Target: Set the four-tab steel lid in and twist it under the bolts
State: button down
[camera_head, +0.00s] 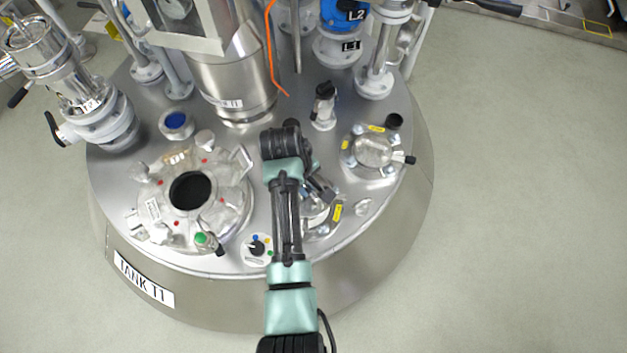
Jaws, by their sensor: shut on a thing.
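My gripper (318,194) is partly hidden behind my own arm, over the right front of the round tank top. It is shut on the steel lid (314,212), of which only a small shiny part shows beside the arm. The lid is at a port with a yellow label (337,211) on its rim. My arm covers the left side of this port, so its bolts and the lid's tabs cannot be made out. I cannot tell whether the lid is seated or held just above the port.
A similar port (373,151) with yellow labels stands at the right. A large flange (151,190) with a dark round opening is at the left. A small black knob (257,248) is near the front edge. Tall pipes and a steel cylinder (232,80) crowd the back.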

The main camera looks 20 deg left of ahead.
jog(key=shift+w+a+f, duration=0.25)
jog(key=shift+w+a, duration=0.05)
jog(key=shift+w, duration=0.1)
jog(key=shift+s+f+b, duration=0.1)
jog(key=shift+f+b, duration=0.45)
jog(key=shift+b, duration=0.3)
notch_tip(320, 180, down, 6)
jog(key=b, duration=0.7)
jog(key=shift+f+b, duration=0.15)
jog(key=shift+b, duration=0.25)
jog(key=shift+f, duration=0.25)
jog(key=shift+r+n+p, duration=0.1)
jog(key=shift+n+p, duration=0.2)
jog(key=shift+p, duration=0.2)
jog(key=shift+d+n, duration=0.1)
jog(key=shift+n, duration=0.2)
jog(key=shift+n+y+p, duration=0.4)
jog(key=shift+n+p, duration=1)
jog(key=shift+n, duration=0.2)
jog(key=c, duration=0.8)
grip_release()
jog(key=shift+o, duration=0.2)
jog(key=shift+f, duration=0.2)
